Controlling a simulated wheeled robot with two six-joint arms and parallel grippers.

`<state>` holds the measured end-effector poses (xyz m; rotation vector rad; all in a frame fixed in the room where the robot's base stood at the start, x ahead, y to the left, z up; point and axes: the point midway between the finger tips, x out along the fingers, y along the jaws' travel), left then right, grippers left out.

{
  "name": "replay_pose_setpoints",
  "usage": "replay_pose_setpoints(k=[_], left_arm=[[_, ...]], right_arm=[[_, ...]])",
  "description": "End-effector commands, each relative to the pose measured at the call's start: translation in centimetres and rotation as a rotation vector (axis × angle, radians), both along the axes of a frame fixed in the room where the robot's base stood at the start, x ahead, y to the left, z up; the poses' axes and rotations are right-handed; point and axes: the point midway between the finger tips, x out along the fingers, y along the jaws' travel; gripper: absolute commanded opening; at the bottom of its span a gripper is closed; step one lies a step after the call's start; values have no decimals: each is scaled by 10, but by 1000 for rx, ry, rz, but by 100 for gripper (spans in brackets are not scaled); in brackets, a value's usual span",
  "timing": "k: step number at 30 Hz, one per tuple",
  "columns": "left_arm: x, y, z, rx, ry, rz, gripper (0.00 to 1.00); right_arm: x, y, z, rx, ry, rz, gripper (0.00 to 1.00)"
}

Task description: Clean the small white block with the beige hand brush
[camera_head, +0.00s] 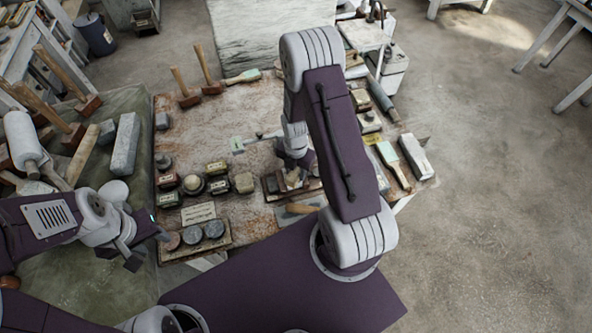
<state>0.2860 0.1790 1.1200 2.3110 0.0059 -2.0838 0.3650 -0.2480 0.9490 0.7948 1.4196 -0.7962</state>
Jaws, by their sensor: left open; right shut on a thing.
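My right gripper (291,172) is low over the middle of the workbench and shut on a beige thing (293,180). It looks like the hand brush, but the arm and jaws hide most of it. It is over or against a dark wooden board (272,189), and I cannot tell whether it touches anything there. I cannot make out the small white block for certain; a small pale block (243,183) sits left of the board. My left gripper (145,250) is open and empty at the bench's left front corner.
Small dark blocks (193,184) and round tins (214,229) crowd the left front. Mallets (208,80) stand at the back. A brush with a wooden handle (393,165) and a pale long block (416,156) lie at the right edge. The back middle (220,115) is mostly clear.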

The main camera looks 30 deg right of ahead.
Motion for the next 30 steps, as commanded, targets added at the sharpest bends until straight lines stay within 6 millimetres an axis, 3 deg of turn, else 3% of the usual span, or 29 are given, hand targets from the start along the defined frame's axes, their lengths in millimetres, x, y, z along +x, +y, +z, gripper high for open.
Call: replay_pose_setpoints(k=[18, 30], left_arm=[[0, 0, 2, 0, 0, 0, 43], [0, 0, 2, 0, 0, 0, 43]], right_arm=[[12, -19, 0, 0, 0, -1, 4], [8, -14, 0, 0, 1, 1, 4]])
